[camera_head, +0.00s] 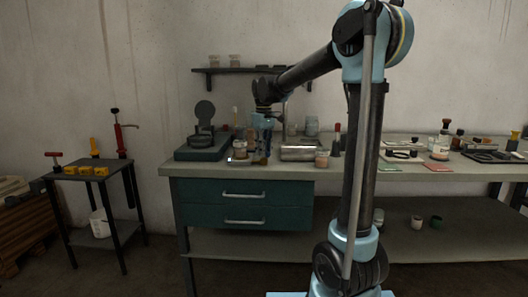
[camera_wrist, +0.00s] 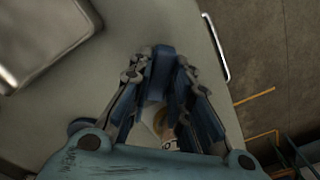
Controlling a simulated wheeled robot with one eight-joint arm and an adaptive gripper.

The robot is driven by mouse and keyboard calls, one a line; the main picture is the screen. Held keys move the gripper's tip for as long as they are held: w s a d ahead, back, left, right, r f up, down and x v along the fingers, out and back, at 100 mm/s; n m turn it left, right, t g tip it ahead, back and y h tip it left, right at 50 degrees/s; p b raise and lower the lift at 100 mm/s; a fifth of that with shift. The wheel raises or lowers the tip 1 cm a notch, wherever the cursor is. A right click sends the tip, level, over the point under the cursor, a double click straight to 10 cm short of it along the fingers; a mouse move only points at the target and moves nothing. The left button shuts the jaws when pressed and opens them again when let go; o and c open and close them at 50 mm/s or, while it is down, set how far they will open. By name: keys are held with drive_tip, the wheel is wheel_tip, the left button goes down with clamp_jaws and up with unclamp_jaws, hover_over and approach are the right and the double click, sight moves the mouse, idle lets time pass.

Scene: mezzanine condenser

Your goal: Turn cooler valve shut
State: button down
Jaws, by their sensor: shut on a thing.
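A small low fitting (camera_head: 241,160) with a bright left end lies at the fingers. It may be the cooler valve, but it is too small to tell. In the wrist view, my gripper (camera_wrist: 165,85) has its blue fingers closed around a pale and tan piece (camera_wrist: 160,120). The fingers hide most of this piece, and its turn angle cannot be read.
A wall shelf (camera_head: 235,70) hangs behind. A side table (camera_head: 75,175) with yellow items stands far left. Drawer handles (camera_head: 244,196) stick out in front.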

drive_tip(key=m, duration=0.4)
drive_tip(key=shift+w+m, duration=0.15)
drive_tip(key=shift+m, duration=0.15)
drive_tip(key=m, duration=0.4)
drive_tip(key=shift+m, duration=0.4)
drive_tip(key=c, duration=1.5)
unclamp_jaws()
wheel_tip(320, 180, up, 12)
drive_tip(key=shift+f, duration=0.1)
drive_tip(key=shift+d, duration=0.1)
